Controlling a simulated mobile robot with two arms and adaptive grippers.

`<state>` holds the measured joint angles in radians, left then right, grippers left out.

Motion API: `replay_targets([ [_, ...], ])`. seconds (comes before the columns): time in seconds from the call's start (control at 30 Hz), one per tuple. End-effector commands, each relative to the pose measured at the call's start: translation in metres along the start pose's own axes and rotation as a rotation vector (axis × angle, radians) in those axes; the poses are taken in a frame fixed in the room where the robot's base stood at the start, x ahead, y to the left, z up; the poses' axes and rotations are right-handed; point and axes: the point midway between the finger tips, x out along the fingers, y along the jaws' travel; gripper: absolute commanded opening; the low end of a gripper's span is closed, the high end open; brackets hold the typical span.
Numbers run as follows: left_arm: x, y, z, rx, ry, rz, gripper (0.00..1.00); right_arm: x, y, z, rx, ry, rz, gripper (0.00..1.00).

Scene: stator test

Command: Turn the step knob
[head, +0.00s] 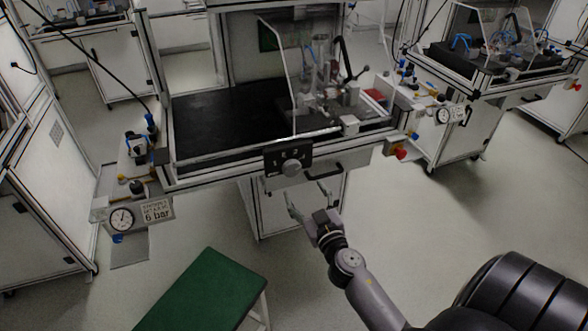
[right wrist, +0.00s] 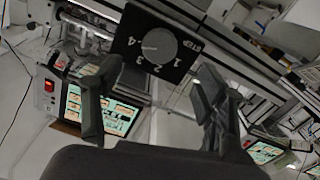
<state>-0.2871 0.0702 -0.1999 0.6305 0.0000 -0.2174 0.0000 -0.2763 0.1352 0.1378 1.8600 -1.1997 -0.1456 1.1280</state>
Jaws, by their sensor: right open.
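The step knob (head: 291,168) is a round grey dial on a black panel (head: 271,157) at the front edge of the workbench. In the right wrist view the knob (right wrist: 158,46) sits on the panel marked STEP with numbers 1 to 4, beyond the fingertips and roughly between them. My right gripper (head: 309,198) is open and empty, below and in front of the knob, apart from it. Its two spread fingers also show in the right wrist view (right wrist: 150,85). My left gripper is not in view.
The workbench has a black top (head: 225,122) with a clear guard and a test fixture. A red button (head: 400,154) is farther right. A green-topped stool (head: 205,292) stands at the lower left. A pressure gauge (head: 122,218) hangs at left.

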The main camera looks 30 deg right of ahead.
Motion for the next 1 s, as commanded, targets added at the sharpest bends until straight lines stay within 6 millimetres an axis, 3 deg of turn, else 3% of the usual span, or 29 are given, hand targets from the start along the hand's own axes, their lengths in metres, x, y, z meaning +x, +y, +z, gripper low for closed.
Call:
replay_targets([
  [0.2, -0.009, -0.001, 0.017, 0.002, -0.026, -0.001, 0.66, 0.049, 0.001, -0.002, 0.0, 0.002, 0.002, 0.66],
  [0.4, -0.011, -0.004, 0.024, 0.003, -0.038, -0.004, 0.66, 0.079, 0.0, 0.0, 0.001, 0.001, 0.001, 0.66],
  [0.6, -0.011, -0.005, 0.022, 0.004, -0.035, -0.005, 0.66, 0.091, 0.0, 0.0, 0.001, 0.0, 0.001, 0.66],
  [0.87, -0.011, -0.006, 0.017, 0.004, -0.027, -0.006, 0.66, 0.092, 0.0, 0.0, 0.001, 0.0, 0.001, 0.66],
  [1.0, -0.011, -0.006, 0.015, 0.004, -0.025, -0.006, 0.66, 0.092, 0.0, 0.0, 0.001, 0.0, 0.001, 0.57],
])
